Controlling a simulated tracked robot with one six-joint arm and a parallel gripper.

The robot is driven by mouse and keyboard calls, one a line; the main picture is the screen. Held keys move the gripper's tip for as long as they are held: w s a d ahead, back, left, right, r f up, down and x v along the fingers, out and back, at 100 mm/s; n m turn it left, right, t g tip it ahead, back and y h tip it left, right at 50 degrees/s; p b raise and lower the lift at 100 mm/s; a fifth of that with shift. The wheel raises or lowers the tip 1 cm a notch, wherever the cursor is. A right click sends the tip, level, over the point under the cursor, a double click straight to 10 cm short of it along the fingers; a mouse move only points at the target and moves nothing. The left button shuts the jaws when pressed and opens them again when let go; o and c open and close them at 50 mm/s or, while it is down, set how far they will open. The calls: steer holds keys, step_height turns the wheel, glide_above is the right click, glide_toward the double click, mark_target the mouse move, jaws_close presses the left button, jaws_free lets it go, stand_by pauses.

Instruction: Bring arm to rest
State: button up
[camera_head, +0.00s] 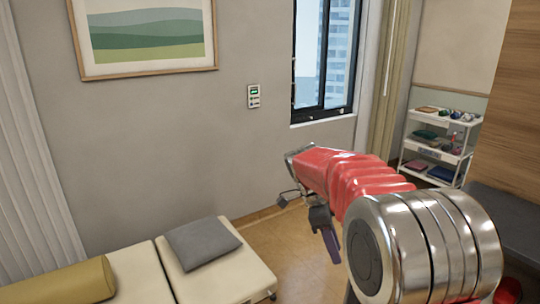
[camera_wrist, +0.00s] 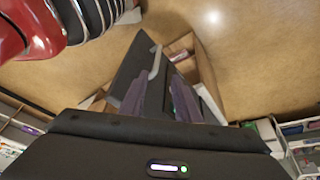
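My red and silver arm reaches from the lower right toward the middle of the head view, held out in front of the wall. My gripper (camera_head: 327,244) hangs at its far end, dark with purplish fingers, above the wooden floor. In the wrist view my gripper (camera_wrist: 159,82) shows two purplish fingers apart from each other. I see no object held between them. The lower part of the arm is cut off by the picture edge.
A bed (camera_head: 133,272) with a grey pillow (camera_head: 201,243) and an olive bolster (camera_head: 62,284) stands at the lower left. A white trolley (camera_head: 437,153) with supplies stands at the right. A window (camera_head: 325,55) is behind the arm. Some floor (camera_head: 285,236) is clear.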

steer(key=s+a+f+n+t+y, duration=0.1)
steer(key=s+a+f+n+y, duration=0.15)
steer(key=s+n, duration=0.85)
steer(key=s+r+n+t+y, duration=0.1)
steer(key=s+r+n+t, duration=0.2)
steer(key=s, duration=0.5)
steer(key=s+a+r+n+t, duration=0.1)
steer(key=s+r+n+t, duration=0.2)
steer(key=s+n, duration=0.3)
steer(key=shift+s+n+y, duration=0.3)
steer(key=shift+s+y, duration=0.05)
steer(key=shift+s, duration=0.6)
steer(key=shift+r, duration=0.1)
